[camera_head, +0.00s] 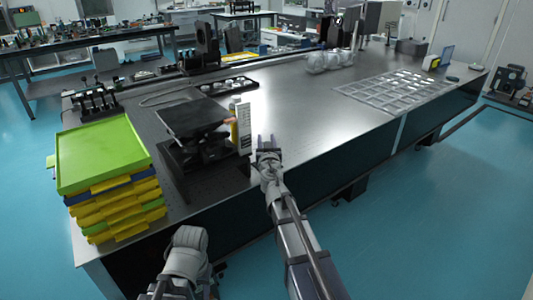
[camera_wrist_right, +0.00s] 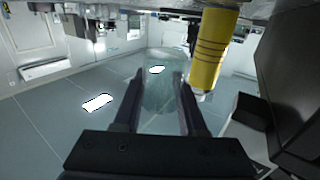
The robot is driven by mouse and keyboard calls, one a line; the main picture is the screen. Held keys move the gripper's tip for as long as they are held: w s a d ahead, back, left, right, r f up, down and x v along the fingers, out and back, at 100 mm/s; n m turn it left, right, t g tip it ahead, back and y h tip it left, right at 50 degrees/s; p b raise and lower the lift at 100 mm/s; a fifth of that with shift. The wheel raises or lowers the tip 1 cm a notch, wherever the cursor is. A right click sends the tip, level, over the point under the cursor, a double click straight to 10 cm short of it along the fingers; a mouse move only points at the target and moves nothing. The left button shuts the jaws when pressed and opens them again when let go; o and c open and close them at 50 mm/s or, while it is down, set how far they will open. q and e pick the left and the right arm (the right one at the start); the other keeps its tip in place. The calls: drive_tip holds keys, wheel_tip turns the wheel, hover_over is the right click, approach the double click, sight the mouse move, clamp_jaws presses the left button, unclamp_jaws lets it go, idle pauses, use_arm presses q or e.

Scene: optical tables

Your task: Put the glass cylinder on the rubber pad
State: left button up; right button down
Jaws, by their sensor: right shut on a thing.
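My right gripper (camera_head: 268,146) is at the front edge of the table, right of a black stand; it also shows in the wrist view (camera_wrist_right: 158,80). It is shut on the clear glass cylinder (camera_wrist_right: 160,97), which stands out between the fingers in the wrist view. I cannot make out the glass in the head view. The stand has a flat, dark square top (camera_head: 192,117), empty; I cannot tell whether this is the rubber pad. My left arm shows at the bottom of the head view, but its gripper does not.
Stacked trays (camera_head: 100,155) stand left. The table's middle (camera_head: 300,105) is clear.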

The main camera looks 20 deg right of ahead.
drive_tip(key=shift+f+b, duration=1.75)
drive_tip(key=shift+f, duration=0.1)
drive_tip(key=shift+f, duration=0.2)
drive_tip(key=shift+c, duration=2.3)
unclamp_jaws()
drive_tip(key=shift+r, duration=0.1)
drive_tip(key=shift+r, duration=0.1)
drive_tip(key=shift+s, duration=0.25)
drive_tip(key=v, duration=1.1)
drive_tip(key=shift+s, duration=0.25)
drive_tip(key=shift+a, duration=0.15)
